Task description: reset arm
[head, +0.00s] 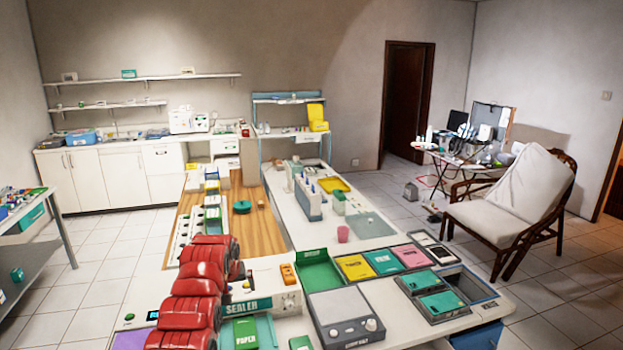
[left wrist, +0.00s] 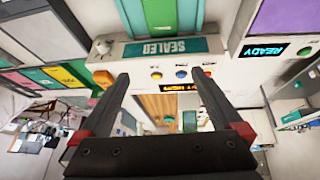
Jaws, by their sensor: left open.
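My left arm is red and comes in from the bottom left of the head view, reaching over the near table. My left gripper (head: 238,270) is at its far end, small and partly hidden by the arm, beside the white sealer (head: 262,287). In the left wrist view the two dark fingers of my left gripper (left wrist: 160,78) stand wide apart with nothing between them. The sealer (left wrist: 140,74) shows upside down beyond the fingertips. I cannot tell the exact gap between fingers and sealer. My right gripper is not in view.
The table holds a grey scale (head: 345,318), green, yellow and pink packs, a green tray (head: 318,268) and a bottle rack (head: 308,200). A wooden board (head: 265,232) lies behind the sealer. A chair (head: 510,215) stands to the right. Tiled floor on both sides is mostly clear.

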